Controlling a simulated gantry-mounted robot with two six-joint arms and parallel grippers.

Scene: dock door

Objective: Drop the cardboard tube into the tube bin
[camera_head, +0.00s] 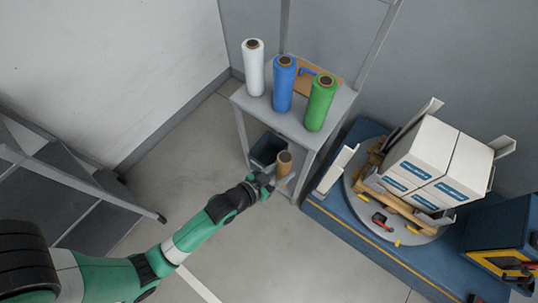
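The brown cardboard tube (284,164) is upright at the lower level of the grey stand, its open end facing up. A dark bin (267,148), which looks like the tube bin, sits just behind and left of the tube, low in the stand. The tube is beside the bin, not seen inside it. My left gripper (277,183) is at the tube's lower part, with its fingers close to or around it. The small size and overlap hide whether the fingers are closed on it. The tube's bottom is hidden by the gripper. My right gripper is not in view.
White (254,68), blue (283,84) and green (320,103) rolls stand on the stand's top (292,121). To the right, white boxes (436,160) rest on a round turntable (366,222) on a blue base. Grey steps (75,185) stand at left. The middle floor is open.

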